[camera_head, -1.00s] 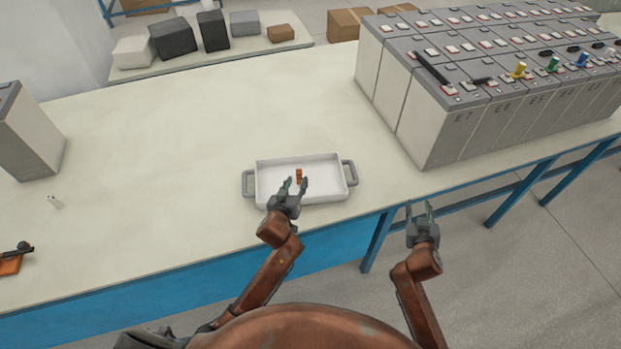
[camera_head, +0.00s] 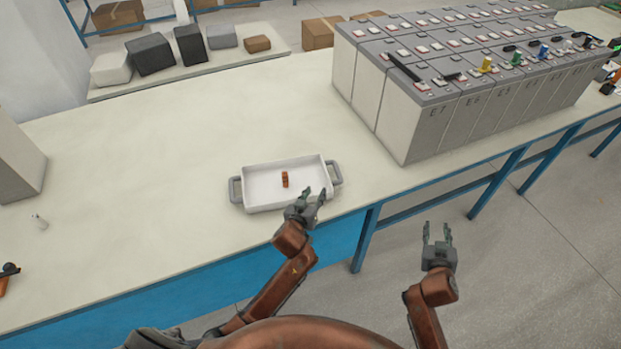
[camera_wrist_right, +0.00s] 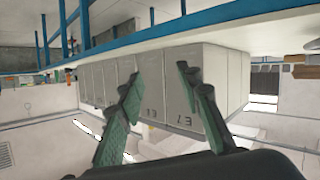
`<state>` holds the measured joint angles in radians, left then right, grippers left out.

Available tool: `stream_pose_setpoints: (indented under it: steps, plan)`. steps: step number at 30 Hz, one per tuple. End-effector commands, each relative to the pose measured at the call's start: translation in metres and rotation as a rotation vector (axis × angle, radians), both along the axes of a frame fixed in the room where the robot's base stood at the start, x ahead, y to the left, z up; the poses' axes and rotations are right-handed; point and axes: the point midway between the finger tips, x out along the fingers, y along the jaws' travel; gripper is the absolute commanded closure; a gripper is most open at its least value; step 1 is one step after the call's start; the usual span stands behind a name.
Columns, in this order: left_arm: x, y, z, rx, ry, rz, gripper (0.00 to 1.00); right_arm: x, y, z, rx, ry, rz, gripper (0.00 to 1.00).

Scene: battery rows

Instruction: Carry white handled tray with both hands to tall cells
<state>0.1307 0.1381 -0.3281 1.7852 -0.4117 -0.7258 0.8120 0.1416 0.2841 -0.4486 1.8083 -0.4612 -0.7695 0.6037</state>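The white tray (camera_head: 262,203) with grey handles at its left and right ends sits flat on the cream table. A small orange-brown item (camera_head: 285,180) lies inside it. My left gripper (camera_head: 314,194) is open and empty, in front of the tray's right part, hiding some of its near right corner. My right gripper (camera_head: 438,234) is open and empty, off the table's front edge over the floor. In the right wrist view its two fingers (camera_wrist_right: 160,98) stand apart with nothing between them. The tall cells (camera_head: 410,128) stand in rows on the table's right part, marked E7, E6 and so on.
The table top (camera_head: 150,140) is clear around the tray and between it and the cells. Boxes and dark blocks (camera_head: 150,55) sit on a low surface behind.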

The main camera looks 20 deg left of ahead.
Motion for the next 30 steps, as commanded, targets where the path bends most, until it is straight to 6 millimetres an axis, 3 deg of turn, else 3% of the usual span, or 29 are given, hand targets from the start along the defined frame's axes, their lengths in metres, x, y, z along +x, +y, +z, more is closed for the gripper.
stream_pose_setpoints:
  steps: [9, 15, 30]
  plan:
    - [0.001, -0.002, 0.0, -0.001, 0.0, -0.004, 0.67, -0.06, 0.003, 0.023, 0.002, 0.0, 0.005, 0.67]
    - [0.0, -0.001, 0.0, 0.0, 0.0, -0.002, 0.67, -0.087, 0.006, 0.034, 0.001, 0.0, 0.011, 0.67]
    - [0.0, 0.0, 0.0, 0.0, 0.0, 0.0, 0.67, -0.097, 0.008, 0.039, 0.0, 0.0, 0.014, 0.67]
